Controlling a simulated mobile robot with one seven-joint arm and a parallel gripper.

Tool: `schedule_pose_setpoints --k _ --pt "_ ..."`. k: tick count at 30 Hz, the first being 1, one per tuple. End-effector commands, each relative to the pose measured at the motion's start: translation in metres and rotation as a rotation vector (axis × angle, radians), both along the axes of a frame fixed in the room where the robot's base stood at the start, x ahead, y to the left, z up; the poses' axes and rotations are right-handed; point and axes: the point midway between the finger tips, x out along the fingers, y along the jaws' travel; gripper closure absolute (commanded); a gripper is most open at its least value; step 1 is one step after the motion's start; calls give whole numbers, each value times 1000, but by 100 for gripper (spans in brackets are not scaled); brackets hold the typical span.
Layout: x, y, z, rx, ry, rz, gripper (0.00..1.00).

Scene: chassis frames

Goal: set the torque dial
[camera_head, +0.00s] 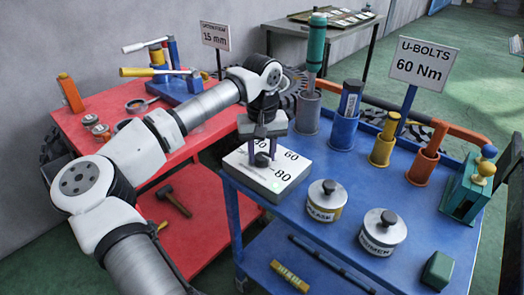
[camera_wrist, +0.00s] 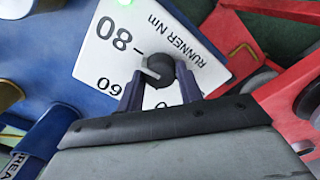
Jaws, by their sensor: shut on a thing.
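The torque dial is a dark round knob (camera_head: 262,160) on top of a white box (camera_head: 284,186) at the left end of the blue cart. The box face shows 60 and 80, and "RUNNER Nm" is readable in the wrist view, where the knob (camera_wrist: 153,69) has a pale pointer mark. Its exact setting is hard to tell. My gripper (camera_head: 261,148) points down over the box, its purple fingers on either side of the knob and shut on it; the fingers (camera_wrist: 160,80) also show in the wrist view. A sign (camera_head: 424,62) reads "U-BOLTS 60 Nm".
Two lidded tins (camera_head: 327,200) (camera_head: 382,232) and several coloured tool holders (camera_head: 382,148) stand on the blue cart (camera_head: 300,225). A red bench (camera_head: 100,160) with tools is at left, under my arm. Green floor lies around.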

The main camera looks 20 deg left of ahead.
Motion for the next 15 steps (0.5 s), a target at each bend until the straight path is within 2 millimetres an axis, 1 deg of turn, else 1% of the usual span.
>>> schedule_pose_setpoints --k 6,15 --pt "0 -1 1 -1 -2 -88 87" --pt "0 -1 1 0 -1 -129 87"
